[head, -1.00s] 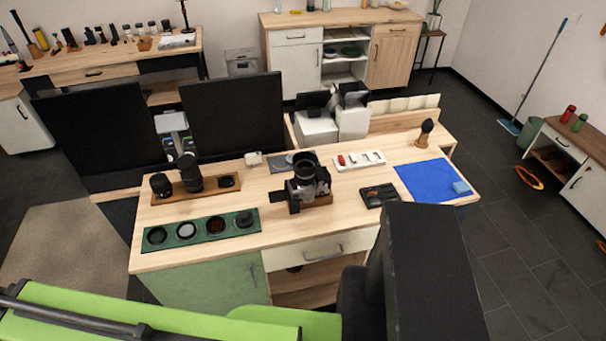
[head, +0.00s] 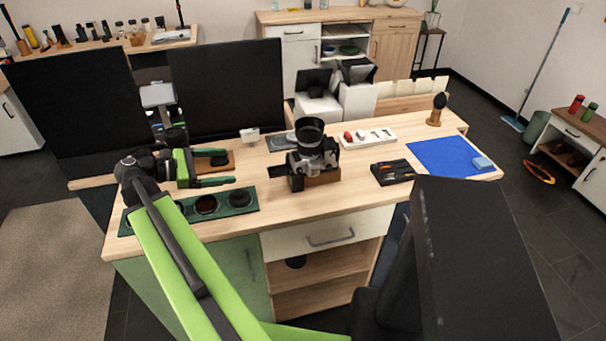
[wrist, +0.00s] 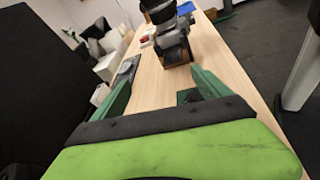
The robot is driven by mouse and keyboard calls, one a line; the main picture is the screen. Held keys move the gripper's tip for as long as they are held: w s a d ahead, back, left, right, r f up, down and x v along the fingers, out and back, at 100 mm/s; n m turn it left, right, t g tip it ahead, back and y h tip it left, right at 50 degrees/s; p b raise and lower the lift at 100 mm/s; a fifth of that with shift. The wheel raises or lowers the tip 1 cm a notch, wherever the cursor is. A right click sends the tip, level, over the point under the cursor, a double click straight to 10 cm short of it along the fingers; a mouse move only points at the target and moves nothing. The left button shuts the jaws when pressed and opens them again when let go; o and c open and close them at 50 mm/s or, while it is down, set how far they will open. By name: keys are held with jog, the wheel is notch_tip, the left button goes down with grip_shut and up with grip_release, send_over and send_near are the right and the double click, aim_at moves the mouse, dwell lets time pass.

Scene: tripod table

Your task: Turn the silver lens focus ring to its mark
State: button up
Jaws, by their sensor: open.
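The camera (head: 304,163) stands on a wooden block on the table, with its black lens (head: 309,133) on it. I cannot make out the silver ring or its mark clearly at this size. My gripper (head: 234,174) is open and empty, to the left of the camera and apart from it, above the table near the green tray. In the wrist view the camera (wrist: 176,45) is at the top centre, ahead of my open fingers (wrist: 158,88); the top of its lens is cut off by the frame edge.
The green tray (head: 252,207) with round filters lies below my gripper. A white tray (head: 350,145) with small items, a black case (head: 392,180) and a blue cloth (head: 435,160) lie right of the camera. Dark monitors (head: 228,95) stand behind. Bare tabletop lies in front of the camera.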

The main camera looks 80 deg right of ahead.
jog(key=s+d+r+g, duration=0.1)
jog(key=s+d, duration=0.2)
jog(key=s, duration=0.5)
jog(key=s+d+g+b, duration=0.1)
jog(key=s+d, duration=0.3)
jog(key=s, duration=0.4)
jog(key=s+d+r+g+y, duration=0.1)
jog(key=s+d, duration=0.3)
jog(key=s, duration=0.4)
jog(key=shift+r+g+b, duration=0.3)
jog(key=shift+r+g, duration=0.05)
jog(key=shift+g, duration=0.35)
jog(key=shift+a, duration=0.1)
jog(key=shift+c, duration=0.2)
